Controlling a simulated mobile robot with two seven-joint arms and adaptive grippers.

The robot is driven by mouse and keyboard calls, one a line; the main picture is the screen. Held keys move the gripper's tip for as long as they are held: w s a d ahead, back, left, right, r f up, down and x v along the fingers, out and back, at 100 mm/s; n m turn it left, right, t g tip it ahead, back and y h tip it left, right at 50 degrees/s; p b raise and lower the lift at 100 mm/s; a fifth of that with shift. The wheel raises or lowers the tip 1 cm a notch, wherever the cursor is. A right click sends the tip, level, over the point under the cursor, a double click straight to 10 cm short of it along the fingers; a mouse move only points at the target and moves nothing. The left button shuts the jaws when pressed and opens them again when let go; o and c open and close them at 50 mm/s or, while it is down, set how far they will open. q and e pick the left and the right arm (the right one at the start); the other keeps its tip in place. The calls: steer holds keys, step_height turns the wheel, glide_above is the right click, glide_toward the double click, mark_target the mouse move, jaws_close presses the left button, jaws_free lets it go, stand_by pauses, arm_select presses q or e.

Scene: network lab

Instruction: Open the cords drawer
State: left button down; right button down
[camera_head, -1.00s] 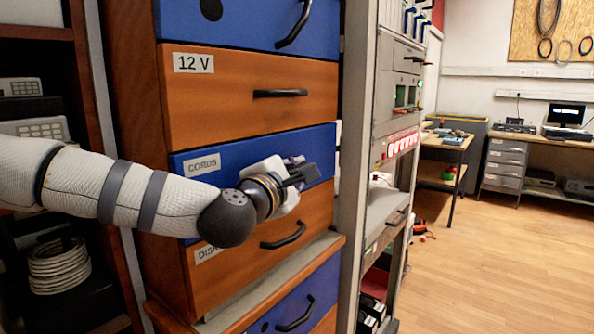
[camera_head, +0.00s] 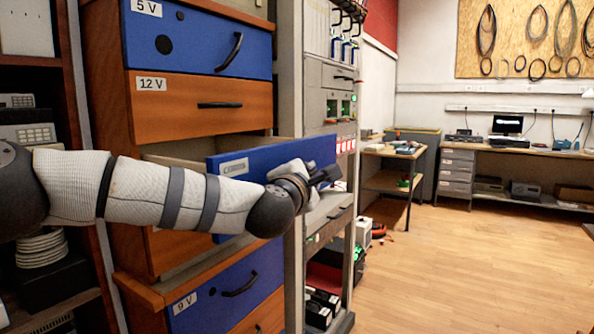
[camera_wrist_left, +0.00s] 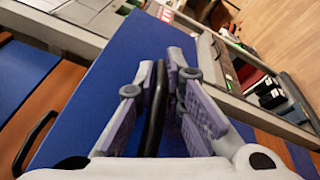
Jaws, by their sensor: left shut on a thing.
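The blue cords drawer (camera_head: 262,158) stands out from the wooden cabinet in the head view, with its side wall showing behind the front. Its label (camera_head: 234,167) is at the front's left. My left gripper (camera_head: 325,174) is at the right part of this front. In the left wrist view the blue front (camera_wrist_left: 112,75) fills the middle, and my left gripper (camera_wrist_left: 160,85) is shut on the black drawer handle (camera_wrist_left: 154,112), with a finger on either side. The inside of the drawer is hidden. My right gripper is not in view.
The 12 V drawer (camera_head: 190,103) above and the 9 V drawer (camera_head: 225,290) below are closed. A grey equipment rack (camera_head: 291,80) stands just right of the cabinet. The wooden floor (camera_head: 470,265) to the right is clear.

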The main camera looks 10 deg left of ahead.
arm_select(q)
steer(key=shift+s+d+f+p, duration=0.1)
steer(key=shift+s+d, duration=0.25)
steer(key=shift+d, duration=0.55)
steer(key=shift+s+d+f+p, duration=0.15)
steer(key=shift+s+d, duration=0.15)
steer(key=shift+d, duration=0.55)
steer(key=shift+s+d+f+p, duration=0.1)
steer(key=shift+s+d, duration=0.25)
steer(key=shift+d, duration=0.55)
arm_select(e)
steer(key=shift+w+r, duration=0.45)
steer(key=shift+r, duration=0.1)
arm_select(q)
steer(key=c, duration=1.7)
jaws_free()
steer(key=shift+o, duration=0.2)
steer(key=shift+r, duration=0.1)
